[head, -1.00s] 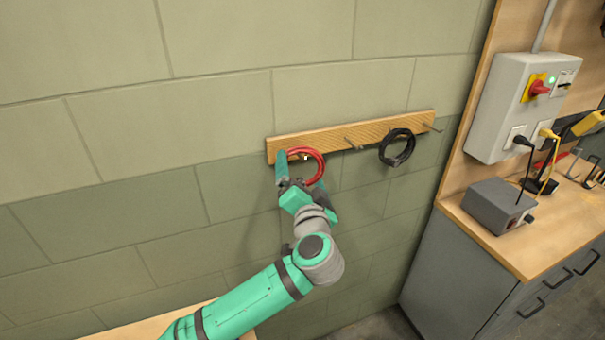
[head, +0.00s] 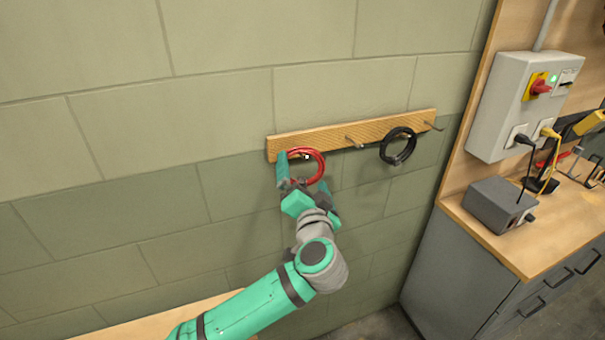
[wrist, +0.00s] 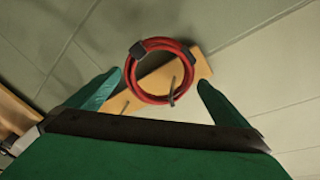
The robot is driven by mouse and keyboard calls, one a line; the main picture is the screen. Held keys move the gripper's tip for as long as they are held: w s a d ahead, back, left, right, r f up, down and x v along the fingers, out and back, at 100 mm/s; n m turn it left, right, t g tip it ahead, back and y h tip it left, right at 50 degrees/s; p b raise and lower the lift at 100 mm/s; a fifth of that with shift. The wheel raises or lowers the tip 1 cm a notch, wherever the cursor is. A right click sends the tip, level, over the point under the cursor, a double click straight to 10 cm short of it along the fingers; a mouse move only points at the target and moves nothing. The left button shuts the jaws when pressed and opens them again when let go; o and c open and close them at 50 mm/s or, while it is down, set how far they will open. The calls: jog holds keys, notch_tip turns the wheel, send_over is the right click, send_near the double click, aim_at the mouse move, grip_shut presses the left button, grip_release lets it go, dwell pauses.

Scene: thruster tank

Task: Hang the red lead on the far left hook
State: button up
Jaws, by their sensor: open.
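The red lead (head: 321,163) is a coil at the left end of the wooden hook rail (head: 340,138). The tip of the far left hook (head: 305,156) shows inside the ring. In the wrist view the red lead (wrist: 131,76) has dark ties, and a metal hook (wrist: 172,88) crosses its lower right inner edge. My gripper (head: 304,172) is in front of and just below the coil. In the wrist view my gripper (wrist: 158,88) is open, its two green fingers on either side of the coil with gaps showing between.
A black lead (head: 384,150) hangs further right on the rail. The middle hook (head: 354,143) and right end hook (head: 433,126) are bare. A grey switch box (head: 500,120) and a workbench (head: 510,235) stand at the right. The wall left of the rail is clear.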

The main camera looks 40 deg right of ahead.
jog(key=v, duration=0.9)
jog(key=shift+s+r, duration=0.1)
